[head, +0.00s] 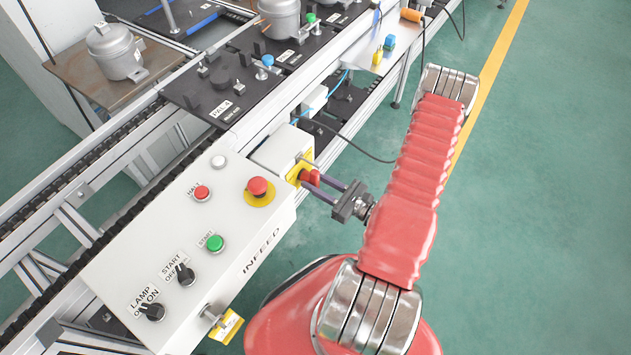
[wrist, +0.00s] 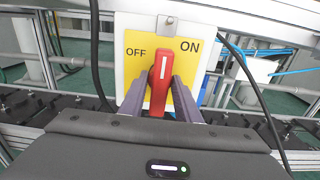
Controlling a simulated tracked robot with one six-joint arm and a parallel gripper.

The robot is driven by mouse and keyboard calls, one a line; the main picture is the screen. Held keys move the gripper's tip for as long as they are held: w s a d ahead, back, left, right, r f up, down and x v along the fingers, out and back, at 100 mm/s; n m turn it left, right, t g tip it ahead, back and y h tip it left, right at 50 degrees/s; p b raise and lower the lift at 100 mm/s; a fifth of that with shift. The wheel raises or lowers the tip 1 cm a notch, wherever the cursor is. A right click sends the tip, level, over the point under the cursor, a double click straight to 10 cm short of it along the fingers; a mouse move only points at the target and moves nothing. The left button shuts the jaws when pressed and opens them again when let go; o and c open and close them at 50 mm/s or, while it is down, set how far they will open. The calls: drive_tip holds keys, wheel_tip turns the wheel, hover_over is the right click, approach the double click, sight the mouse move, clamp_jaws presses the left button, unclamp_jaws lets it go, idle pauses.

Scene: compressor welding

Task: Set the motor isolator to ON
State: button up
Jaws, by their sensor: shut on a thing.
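The motor isolator shows in the wrist view as a red handle (wrist: 160,86) on a yellow plate (wrist: 188,98) marked OFF on the left and ON on the right. The handle stands nearly upright with its top leaning slightly right, and its white line points between the two words. My gripper (wrist: 161,98) is shut on the handle, one finger on each side. In the head view, the red handle (head: 309,177) is on the side of a white box at the end of the INFEED panel, and my gripper (head: 319,190) reaches it from the right. The fingers partly hide the plate's lower part.
The INFEED panel (head: 150,262) carries a red emergency stop (head: 258,187), buttons and black rotary switches. A second yellow plate (head: 227,326) is at its near end. Conveyor rails run along the left. Cables hang near the isolator. Green floor is open at right.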

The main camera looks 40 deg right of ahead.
drive_tip(key=o, duration=0.8)
drive_tip(key=v, duration=1.3)
drive_tip(key=shift+s+d, duration=0.2)
drive_tip(key=shift+s, duration=0.15)
idle(0.5)
